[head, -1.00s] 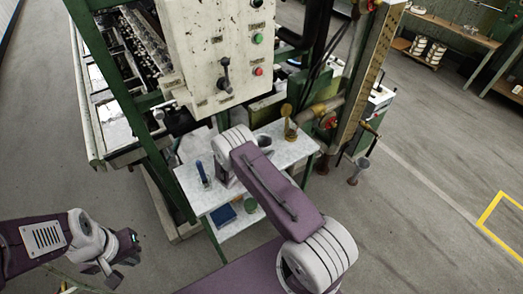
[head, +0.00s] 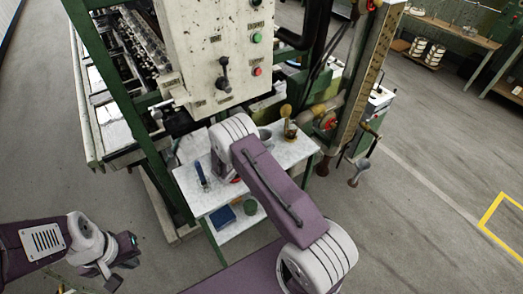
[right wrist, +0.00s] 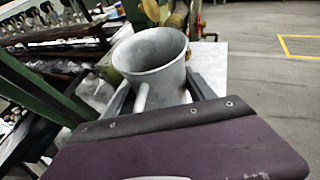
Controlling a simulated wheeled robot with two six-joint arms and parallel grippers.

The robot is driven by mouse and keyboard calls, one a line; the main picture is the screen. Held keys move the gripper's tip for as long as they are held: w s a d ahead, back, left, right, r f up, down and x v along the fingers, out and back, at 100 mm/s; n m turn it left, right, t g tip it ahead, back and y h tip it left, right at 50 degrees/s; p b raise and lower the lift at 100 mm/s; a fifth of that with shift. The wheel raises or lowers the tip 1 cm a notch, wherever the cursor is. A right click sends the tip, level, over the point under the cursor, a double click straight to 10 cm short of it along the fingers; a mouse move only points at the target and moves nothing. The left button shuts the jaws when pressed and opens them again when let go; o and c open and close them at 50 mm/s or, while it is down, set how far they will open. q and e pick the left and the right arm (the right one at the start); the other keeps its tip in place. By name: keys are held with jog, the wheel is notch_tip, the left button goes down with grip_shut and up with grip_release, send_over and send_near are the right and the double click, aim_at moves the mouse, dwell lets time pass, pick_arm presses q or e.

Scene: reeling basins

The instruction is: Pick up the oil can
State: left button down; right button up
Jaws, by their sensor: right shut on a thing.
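A grey metal can-like vessel (right wrist: 150,58), open at the top and with a tube or handle on its near side, stands out in the right wrist view. My right gripper (right wrist: 160,92) is shut on it, with one dark finger on each side. In the head view, my right wrist covers the right gripper; a grey rim (head: 265,134) shows beside it. I cannot tell for certain that this vessel is the oil can. A brass piece (head: 289,122) stands on the bench behind it. My left gripper (head: 104,277) looks open and empty over the floor at lower left.
The pale bench top (head: 200,203) carries a blue upright tool (head: 201,175). A blue box (head: 222,217) and a green round container (head: 250,206) are on the lower shelf. The machine's control panel (head: 222,55) and green frame rise close behind.

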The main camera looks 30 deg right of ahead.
jog(key=s+a+r+b, duration=0.2)
jog(key=s+a+r, duration=0.4)
jog(key=s+a, duration=0.1)
jog(key=shift+v, duration=0.95)
